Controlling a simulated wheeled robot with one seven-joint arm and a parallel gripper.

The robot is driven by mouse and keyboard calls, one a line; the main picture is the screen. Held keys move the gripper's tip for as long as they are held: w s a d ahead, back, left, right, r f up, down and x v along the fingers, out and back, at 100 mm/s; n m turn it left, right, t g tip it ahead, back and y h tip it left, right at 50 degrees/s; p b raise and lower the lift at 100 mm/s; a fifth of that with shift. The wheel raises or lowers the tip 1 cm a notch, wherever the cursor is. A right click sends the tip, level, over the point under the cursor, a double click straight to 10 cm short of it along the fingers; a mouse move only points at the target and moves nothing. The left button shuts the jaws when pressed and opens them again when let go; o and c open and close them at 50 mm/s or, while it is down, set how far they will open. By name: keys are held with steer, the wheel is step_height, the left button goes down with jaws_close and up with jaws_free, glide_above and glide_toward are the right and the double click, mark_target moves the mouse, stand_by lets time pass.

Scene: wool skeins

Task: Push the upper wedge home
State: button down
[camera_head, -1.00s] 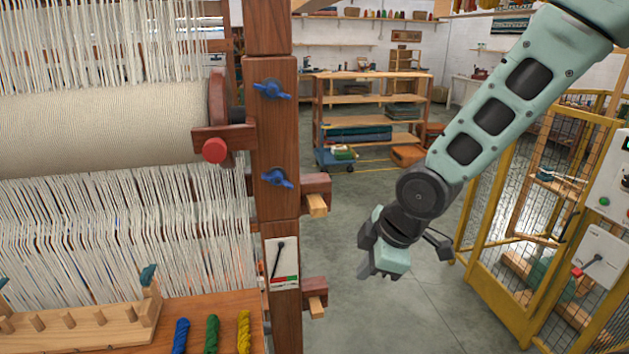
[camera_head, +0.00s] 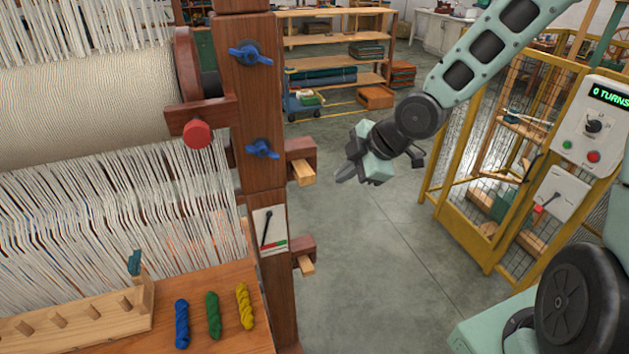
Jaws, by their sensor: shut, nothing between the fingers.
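The upper wedge (camera_head: 304,172) is a pale wooden block sticking out of a dark red-brown wooden bracket (camera_head: 303,154) on the right side of the loom post (camera_head: 255,110). A second, lower wedge (camera_head: 306,265) sticks out of a similar bracket further down the post. My gripper (camera_head: 345,176) is shut and empty. It hangs in the air to the right of the upper wedge, apart from it in the picture, pointing left towards the post. How deep the wedge sits inside its bracket is hidden.
Several skeins (camera_head: 213,315) lie on the bench. A yellow cage (camera_head: 470,215) with a control box stands right. Open floor lies between.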

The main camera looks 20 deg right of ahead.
mark_target(300, 166)
steer(key=w+a+f+p, duration=0.1)
steer(key=w+a+f, duration=0.2)
steer(key=w+f, duration=0.4)
steer(key=shift+w+a+f, duration=0.25)
steer(key=shift+w+f, duration=0.05)
steer(key=shift+w, duration=0.45)
